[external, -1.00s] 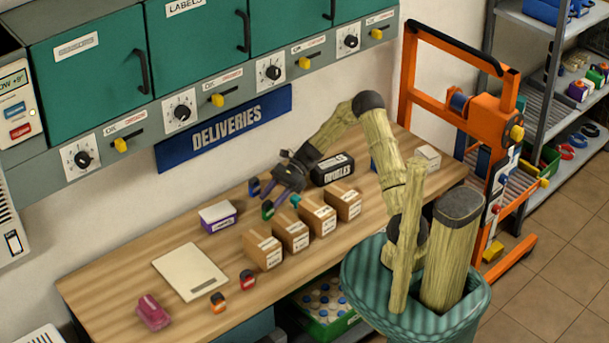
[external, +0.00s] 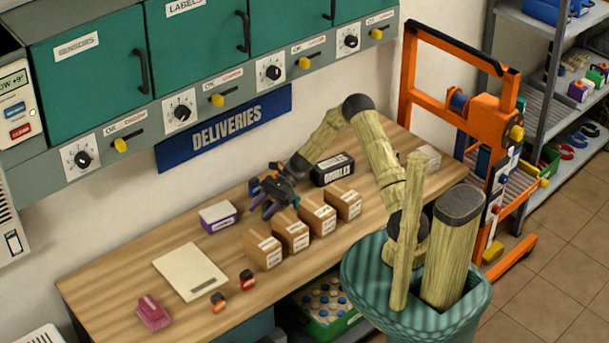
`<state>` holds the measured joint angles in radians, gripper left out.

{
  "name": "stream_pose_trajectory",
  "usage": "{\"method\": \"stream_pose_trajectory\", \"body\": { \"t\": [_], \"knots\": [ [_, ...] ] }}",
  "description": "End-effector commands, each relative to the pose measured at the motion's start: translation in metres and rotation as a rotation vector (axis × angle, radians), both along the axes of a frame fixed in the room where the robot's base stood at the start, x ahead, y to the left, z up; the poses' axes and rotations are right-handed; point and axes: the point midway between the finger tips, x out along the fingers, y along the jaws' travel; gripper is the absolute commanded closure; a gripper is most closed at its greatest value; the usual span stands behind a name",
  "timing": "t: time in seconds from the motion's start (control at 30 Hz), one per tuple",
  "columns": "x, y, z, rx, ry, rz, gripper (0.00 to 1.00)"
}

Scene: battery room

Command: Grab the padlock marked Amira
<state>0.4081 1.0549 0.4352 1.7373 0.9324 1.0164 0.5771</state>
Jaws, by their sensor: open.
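Two small padlock-like items lie on the front of the wooden bench: one orange and dark (external: 218,302), one red and dark (external: 247,280). Any names on them are too small to read, so I cannot tell which is marked Amira. My gripper (external: 261,198) is open above the bench, behind the row of brown boxes and right of a white-and-purple box (external: 218,216). It is well behind and above the two padlock-like items. Its fingers look dark with blue and purple parts, and I see nothing held between them.
Several brown boxes (external: 263,250) stand in a row on the bench (external: 120,270). A black case (external: 332,169) stands behind them. A pale clipboard-like sheet (external: 190,272) and a pink object (external: 153,312) lie at left. Teal cabinets (external: 90,66) overhang the back. An orange lift frame (external: 408,75) stands right.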

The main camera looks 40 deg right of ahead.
Motion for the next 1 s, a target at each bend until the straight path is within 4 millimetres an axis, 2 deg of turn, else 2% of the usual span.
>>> {"method": "stream_pose_trajectory", "body": {
  "t": [0.2, 0.4, 0.43, 0.77, 0.87, 1.0],
  "knots": [
    [0.0, 0.0, 0.0, 0.0, 0.0, 0.0, 0.58],
    [0.0, 0.0, 0.0, 0.0, 0.0, 0.0, 0.98],
    [0.0, 0.0, 0.0, 0.0, 0.0, 0.0, 1.0],
    [0.0, 0.0, 0.003, 0.0, -0.001, 0.0, 1.0],
    [0.0, 0.0, 0.01, -0.001, -0.002, 0.0, 1.0],
    [0.001, -0.001, 0.031, -0.001, -0.006, 0.0, 1.0]
  ]
}}
